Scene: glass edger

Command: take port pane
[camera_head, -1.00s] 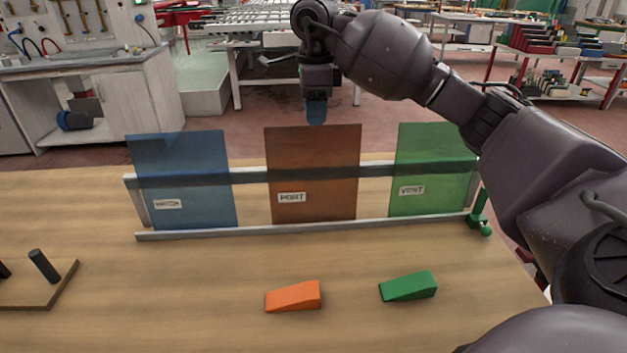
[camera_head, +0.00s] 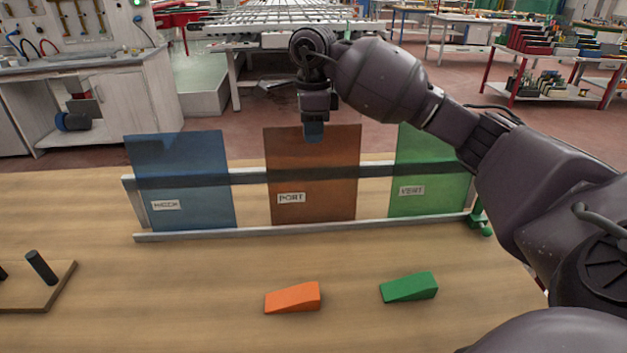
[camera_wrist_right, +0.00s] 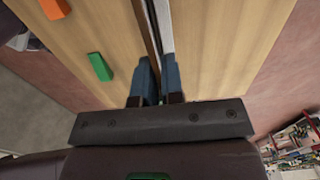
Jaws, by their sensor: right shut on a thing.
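The port pane (camera_head: 312,180) is a brown tinted sheet with a PORT label, standing upright in the middle of the metal rack (camera_head: 250,229). My right gripper (camera_head: 314,134) is at its top edge, pointing down, with the blue fingertips over the edge. In the right wrist view the two blue fingers (camera_wrist_right: 159,85) are close together around the thin edge of the pane. The gripper is shut on it. The pane's lower edge is at the rack's bottom rail. My left gripper is not in view.
A blue pane (camera_head: 180,190) stands left in the rack and a green pane (camera_head: 425,180) right, partly behind my right arm. An orange wedge (camera_head: 293,298) and a green wedge (camera_head: 409,287) lie in front. A pegged wooden board (camera_head: 40,290) is at left.

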